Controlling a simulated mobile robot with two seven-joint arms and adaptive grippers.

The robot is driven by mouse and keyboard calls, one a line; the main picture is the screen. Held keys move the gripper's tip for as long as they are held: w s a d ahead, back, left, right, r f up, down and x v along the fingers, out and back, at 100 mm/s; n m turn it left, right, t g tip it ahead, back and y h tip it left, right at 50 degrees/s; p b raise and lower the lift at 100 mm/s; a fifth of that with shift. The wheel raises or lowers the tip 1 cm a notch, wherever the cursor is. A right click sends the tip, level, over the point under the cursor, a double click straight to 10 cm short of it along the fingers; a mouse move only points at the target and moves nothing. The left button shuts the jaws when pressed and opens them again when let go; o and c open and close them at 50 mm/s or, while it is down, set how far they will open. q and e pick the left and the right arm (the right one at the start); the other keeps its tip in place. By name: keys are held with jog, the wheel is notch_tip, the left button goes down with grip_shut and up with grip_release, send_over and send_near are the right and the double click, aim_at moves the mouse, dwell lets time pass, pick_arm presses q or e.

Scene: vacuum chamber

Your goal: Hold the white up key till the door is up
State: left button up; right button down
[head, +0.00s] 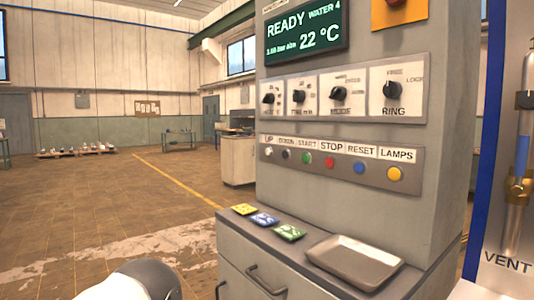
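The white UP key (269,151) is the leftmost button in the row on the grey control cabinet. The dark DOWN key (286,154) sits just right of it, followed by the green, red, blue and yellow keys. Nothing touches the white key. The display (306,37) above reads READY, WATER 4 and 22 °C. No door that I can tie to the UP key is clearly in view. A white and dark rounded part of my own arm shows at the bottom left. Neither gripper is in view.
Below the keys, a ledge holds a metal tray (355,262) and yellow, blue and green cards (264,219). Rotary knobs (338,93) sit above the key row. A blue-edged frame with a VENT label (508,263) stands at the right. Open floor lies left.

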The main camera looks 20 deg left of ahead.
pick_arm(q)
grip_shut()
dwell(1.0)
